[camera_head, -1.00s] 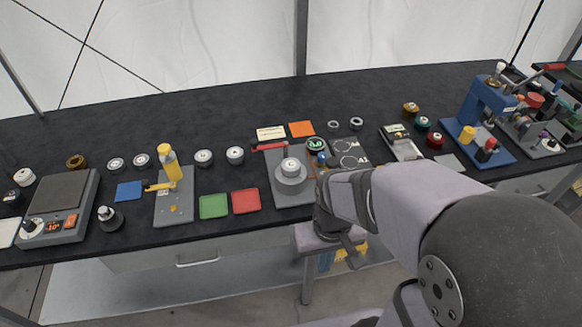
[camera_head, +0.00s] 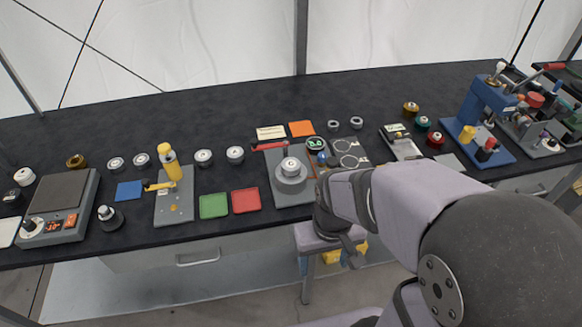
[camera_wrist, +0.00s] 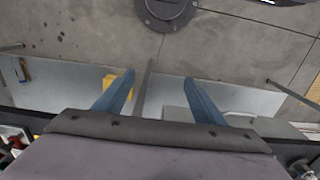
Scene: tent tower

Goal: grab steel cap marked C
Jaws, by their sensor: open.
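Several round grey metal caps with pale tops stand on the black bench in the head view. Two sit left of centre, one cap (camera_head: 204,157) beside another cap (camera_head: 235,154). Two more, a cap (camera_head: 115,163) and a cap (camera_head: 141,160), sit farther left. The letters are too small to read, so I cannot tell which is marked C. My gripper (camera_wrist: 159,78) is open and empty in the wrist view, its blue fingers apart above the floor. In the head view my gripper (camera_head: 325,260) hangs in front of the bench edge, away from all caps.
A grey plate with a round steel piece (camera_head: 291,172) stands near my arm. A yellow-topped stand (camera_head: 172,168), a scale (camera_head: 60,205) and a blue press (camera_head: 487,110) stand along the bench. Green (camera_head: 213,206) and red (camera_head: 245,201) trays lie near the front edge. The back strip is clear.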

